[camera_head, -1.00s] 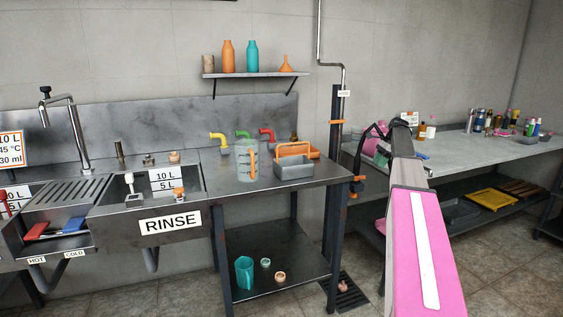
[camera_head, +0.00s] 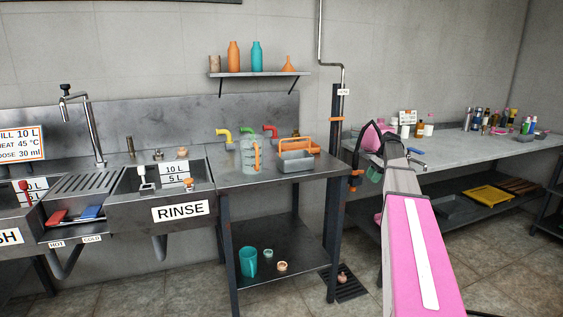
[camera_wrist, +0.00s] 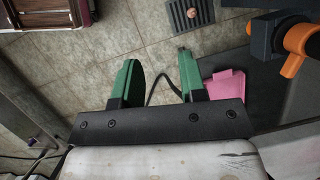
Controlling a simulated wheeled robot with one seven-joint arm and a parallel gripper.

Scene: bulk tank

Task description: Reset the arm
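My arm (camera_head: 416,230), with a pink cover and a white stripe, reaches up from the lower right in the head view, in front of the right-hand bench. It bends at a dark joint and its end points away and down. My gripper (camera_wrist: 157,60) shows in the wrist view with its two green fingers well apart. Nothing is between them but floor tiles and a dark cable farther off. In the head view my gripper is mostly hidden behind the arm; a small green part shows beside the post.
A steel table (camera_head: 330,166) holds a clear jug (camera_head: 250,155) and a grey caddy (camera_head: 296,162). A dark post (camera_head: 336,125) with orange clamps stands near my arm. The bench (camera_head: 470,148) behind carries several bottles. A floor drain (camera_wrist: 190,14) and pink object (camera_wrist: 226,88) show below my wrist.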

